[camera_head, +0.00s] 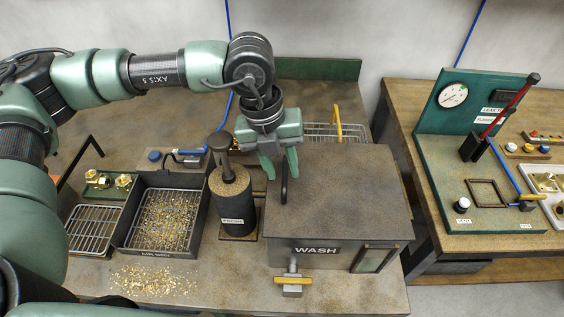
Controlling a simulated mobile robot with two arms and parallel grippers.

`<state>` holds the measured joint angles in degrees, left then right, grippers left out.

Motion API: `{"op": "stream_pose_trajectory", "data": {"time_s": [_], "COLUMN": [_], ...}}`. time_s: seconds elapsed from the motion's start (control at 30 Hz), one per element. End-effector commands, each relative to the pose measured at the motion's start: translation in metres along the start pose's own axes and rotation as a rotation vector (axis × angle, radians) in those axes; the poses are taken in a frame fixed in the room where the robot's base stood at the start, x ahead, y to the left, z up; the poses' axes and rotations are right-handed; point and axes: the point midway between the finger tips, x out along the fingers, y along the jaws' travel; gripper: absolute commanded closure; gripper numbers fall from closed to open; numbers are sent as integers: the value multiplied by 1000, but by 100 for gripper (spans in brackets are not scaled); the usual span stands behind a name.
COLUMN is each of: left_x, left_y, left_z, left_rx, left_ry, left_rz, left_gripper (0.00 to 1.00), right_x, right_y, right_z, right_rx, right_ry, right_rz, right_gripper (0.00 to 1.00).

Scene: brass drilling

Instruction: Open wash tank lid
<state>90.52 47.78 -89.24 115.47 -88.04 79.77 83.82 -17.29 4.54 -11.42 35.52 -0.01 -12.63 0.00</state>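The wash tank (303,249) is a dark box with a "WASH" label on its front. Its flat brown lid (345,190) lies shut on top. A dark upright lid handle (284,186) stands near the lid's left edge. My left gripper (282,174) points down over that edge, its green fingers spread apart. In the picture the handle shows between the fingertips; I cannot tell whether they touch it. The tank's inside is hidden by the lid. My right gripper is not in view.
Left of the tank stand a dark cylinder (231,205) with a knobbed rod and an air-dry tray (165,215) with brass chips. A brass-handled valve (293,282) sticks out in front. A wire basket (320,133) stands behind. A green test station (450,180) is on the right bench.

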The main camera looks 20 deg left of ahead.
Motion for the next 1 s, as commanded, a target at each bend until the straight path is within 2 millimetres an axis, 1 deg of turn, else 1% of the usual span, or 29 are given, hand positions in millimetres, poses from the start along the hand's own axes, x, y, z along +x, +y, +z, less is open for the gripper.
{"op": "stream_pose_trajectory", "data": {"time_s": [0.23, 0.27, 0.3, 0.37, 1.0], "left_x": [2, 2, 2, 2, 1], "left_y": [0, 0, 0, 0, 0], "left_z": [0, 0, 0, 0, 0], "left_rx": [0, 0, 0, 0, 0], "left_ry": [1, 1, 1, 1, 1], "left_rz": [-1, -1, -1, -1, -1], "left_gripper": [67, 73, 84, 100, 100], "right_x": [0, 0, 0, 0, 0], "right_y": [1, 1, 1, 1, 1], "right_z": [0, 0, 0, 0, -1], "right_rx": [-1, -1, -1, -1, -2], "right_ry": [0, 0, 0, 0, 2], "right_rz": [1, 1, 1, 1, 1], "right_gripper": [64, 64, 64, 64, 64]}}
